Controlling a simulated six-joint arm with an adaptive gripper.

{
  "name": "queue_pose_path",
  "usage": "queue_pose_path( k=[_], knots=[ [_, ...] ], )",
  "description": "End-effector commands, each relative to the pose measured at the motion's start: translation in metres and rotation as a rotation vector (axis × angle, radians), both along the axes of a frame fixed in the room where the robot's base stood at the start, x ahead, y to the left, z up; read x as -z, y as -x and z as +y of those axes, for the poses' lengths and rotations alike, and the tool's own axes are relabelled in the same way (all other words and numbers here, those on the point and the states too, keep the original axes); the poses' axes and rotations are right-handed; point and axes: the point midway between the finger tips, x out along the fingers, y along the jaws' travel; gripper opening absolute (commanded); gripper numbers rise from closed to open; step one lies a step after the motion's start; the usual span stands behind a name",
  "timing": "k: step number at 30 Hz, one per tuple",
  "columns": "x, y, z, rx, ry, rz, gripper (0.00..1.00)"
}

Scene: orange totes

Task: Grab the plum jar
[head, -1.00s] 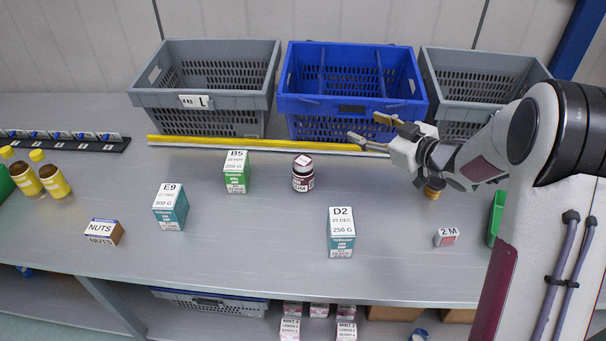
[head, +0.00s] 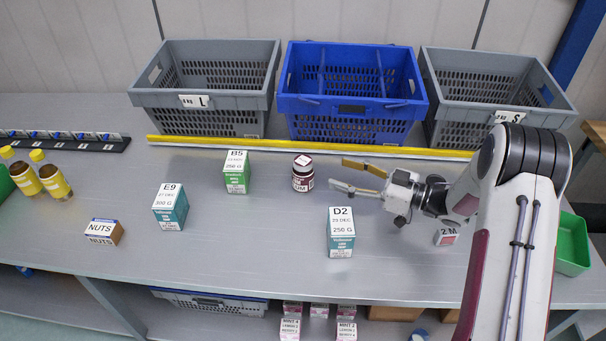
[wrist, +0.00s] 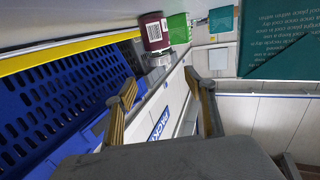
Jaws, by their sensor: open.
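The plum jar (head: 303,176) is a small dark maroon jar with a pale label on its lid and "UM" readable on its side. It stands upright on the grey bench, in front of the blue crate. My gripper (head: 338,174) is open and empty just to its right, fingers pointing left at the jar and not touching it. In the wrist view the jar (wrist: 153,33) shows beyond the fingertips (wrist: 160,79), with a barcode label facing me.
The green B5 box (head: 237,175) stands left of the jar, and the teal D2 box (head: 341,235) stands nearer the front, close below my gripper. The teal E9 box (head: 170,209) is farther left. A yellow strip (head: 220,142) and the blue crate (head: 352,105) lie behind.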

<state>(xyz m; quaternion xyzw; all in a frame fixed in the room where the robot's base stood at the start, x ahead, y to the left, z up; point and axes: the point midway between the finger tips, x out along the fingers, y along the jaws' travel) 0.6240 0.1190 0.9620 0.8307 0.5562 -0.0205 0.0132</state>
Motion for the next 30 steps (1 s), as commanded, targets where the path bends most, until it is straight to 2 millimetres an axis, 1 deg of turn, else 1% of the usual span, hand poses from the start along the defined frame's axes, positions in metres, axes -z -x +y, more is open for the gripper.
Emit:
queue_pose_path(
  k=[6,10,14,21,24,30],
  knots=[
    [0.0,0.0,0.0,0.001,0.001,-0.001,0.54],
    [0.0,-0.002,0.005,-0.001,0.001,0.0,0.54],
    [0.001,-0.006,0.015,-0.001,0.001,0.0,0.54],
    [0.002,-0.017,0.042,-0.001,0.002,-0.001,0.54],
    [0.003,-0.02,0.05,0.0,0.002,-0.001,0.54],
    [0.003,-0.023,0.056,0.002,0.002,0.0,0.54]
  ],
)
